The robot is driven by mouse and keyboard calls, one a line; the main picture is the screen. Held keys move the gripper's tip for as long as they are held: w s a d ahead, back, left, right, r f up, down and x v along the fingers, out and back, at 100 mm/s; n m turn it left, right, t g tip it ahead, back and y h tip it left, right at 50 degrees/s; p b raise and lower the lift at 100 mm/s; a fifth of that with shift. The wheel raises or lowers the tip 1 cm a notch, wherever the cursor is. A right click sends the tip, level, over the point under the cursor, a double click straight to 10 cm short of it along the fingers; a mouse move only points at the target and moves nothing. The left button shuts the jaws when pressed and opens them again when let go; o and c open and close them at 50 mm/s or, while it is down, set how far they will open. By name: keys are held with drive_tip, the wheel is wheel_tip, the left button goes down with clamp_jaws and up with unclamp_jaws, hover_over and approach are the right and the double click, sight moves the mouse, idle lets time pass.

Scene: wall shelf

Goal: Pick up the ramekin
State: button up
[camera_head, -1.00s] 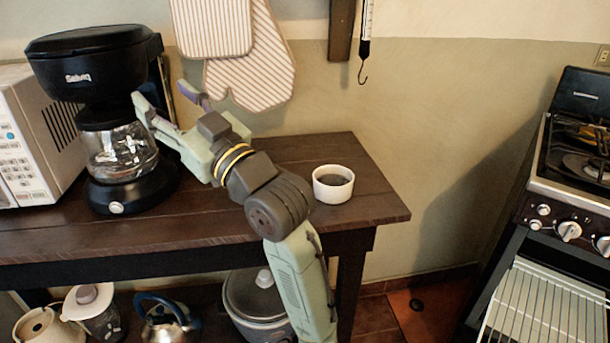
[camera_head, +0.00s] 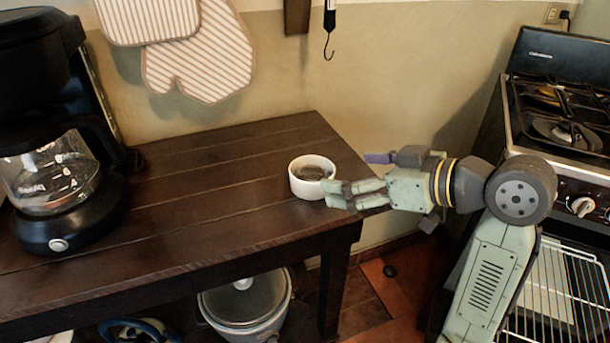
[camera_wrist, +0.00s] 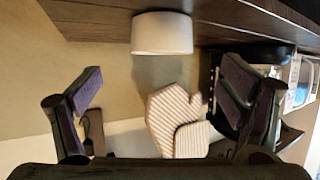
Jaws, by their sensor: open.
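The ramekin (camera_head: 306,184) is a small white round dish with a dark inside. It stands upright on the dark wooden table (camera_head: 215,185) near its right end. My gripper (camera_head: 350,178) is just right of the ramekin in the head view, pointing left toward it, with its fingers at about the dish's height. In the wrist view the ramekin (camera_wrist: 162,34) shows at the top centre, above the gap between the two spread fingers. My gripper is open and empty. Whether a fingertip touches the ramekin cannot be told.
A coffee maker (camera_head: 62,185) stands on the left of the table. A stove (camera_head: 560,120) is at the right. The table between coffee maker and ramekin is clear.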

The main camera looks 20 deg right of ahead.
sight(298, 168)
drive_tip(key=p+x, duration=0.1)
drive_tip(key=x, duration=0.8)
drive_tip(key=shift+w+a+p, duration=0.1)
drive_tip(key=shift+a+p, duration=0.15)
drive_tip(key=shift+p, duration=0.15)
drive_tip(key=c, duration=1.3)
drive_tip(key=shift+c, duration=0.6)
drive_tip(key=shift+r, duration=0.25)
